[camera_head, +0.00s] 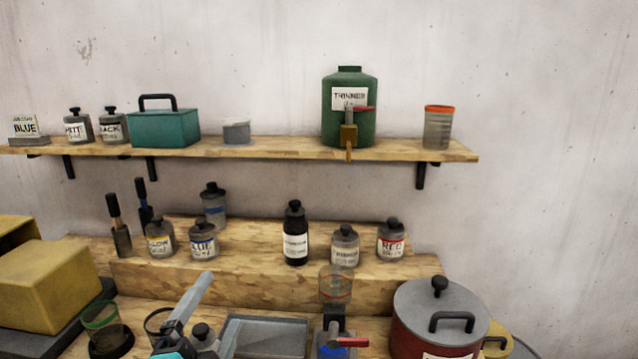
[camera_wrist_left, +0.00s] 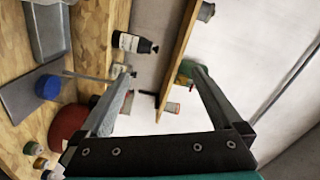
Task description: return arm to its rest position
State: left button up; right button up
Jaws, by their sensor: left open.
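My left gripper (camera_head: 208,305) shows at the bottom of the head view, with a grey finger pointing up and right above the bench and part of its teal body at the frame edge. In the left wrist view, which is turned sideways, the left gripper (camera_wrist_left: 163,78) has its two grey fingers spread wide apart. Nothing is held between them. The upper shelf and a green thinner drum (camera_wrist_left: 187,73) appear beyond the fingers. The rest of the left arm is cut off in the head view. My right gripper is in neither view.
The upper shelf (camera_head: 280,147) carries the green thinner drum (camera_head: 350,125), a teal box (camera_head: 164,128) and jars. Bottles stand on the stepped riser (camera_head: 270,285) below. A grey tray (camera_head: 270,338) and a large red pot (camera_head: 405,338) stand near the gripper.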

pick_arm(q)
jog(key=s+a+f+n+g+y, duration=0.1)
jog(key=s+f+n+g, duration=0.15)
jog(key=f, duration=0.35)
jog(key=s+a+f+n+g+y, duration=0.1)
jog(key=s+a+f+n+g, duration=0.15)
jog(key=f+n, duration=0.2)
jog(key=s+d+f+n+g+h, duration=0.1)
jog(key=s+d+f+n+g, duration=0.1)
jog(key=s+f+n+g, duration=0.9)
jog(key=s+f+m+b, duration=0.2)
jog(key=s+f+m, duration=0.1)
jog(key=f, duration=1.1)
jog(key=s+f+m+b, duration=0.15)
jog(key=s+f, duration=0.25)
jog(key=f, duration=1)
jog(key=s+a+f+m+g+b, duration=0.1)
jog(key=s+a+f+b, duration=0.2)
jog(key=s+f, duration=1.1)
notch_tip(320, 180, down, 2)
jog(key=shift+s+f, duration=0.25)
jog(key=shift+s, duration=0.05)
